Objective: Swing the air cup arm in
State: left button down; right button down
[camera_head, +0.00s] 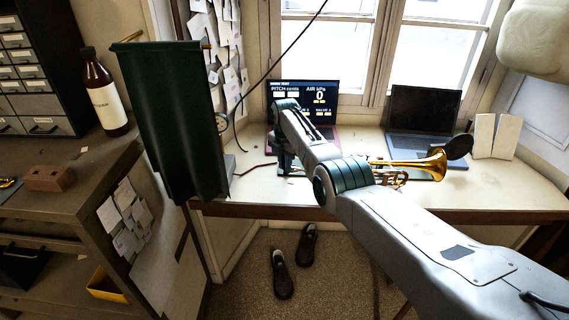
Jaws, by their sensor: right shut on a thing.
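My right arm reaches in from the lower right over the bench. Its gripper (287,164) points down near the bench top, left of the horn, and is shut on what appears to be the air cup arm. The held part is small, dark and mostly hidden by the gripper. A thin red line runs along the bench to this spot. The brass horn (415,166) lies level to the right, its bell facing right, partly hidden behind my right arm. A dark round disc (459,146) stands at the bell's mouth. My left gripper is not in view.
A screen (305,97) reading air 0 kPa stands behind the gripper, and a laptop (424,112) stands right of it. A dark green hanging cloth (178,120) blocks the left. White panels (495,136) stand at the right. Shoes (283,274) lie on the floor.

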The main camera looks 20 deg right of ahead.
jog(key=shift+d+f, duration=0.15)
jog(key=shift+d, duration=0.05)
jog(key=c, duration=1.6)
grip_release()
jog(key=shift+o, duration=1.1)
jog(key=shift+s+d, duration=0.15)
jog(key=shift+r, duration=0.45)
notch_tip(320, 180, up, 10)
jog(key=shift+f+b, duration=0.25)
jog(key=shift+b, duration=0.85)
jog(key=shift+r, duration=0.3)
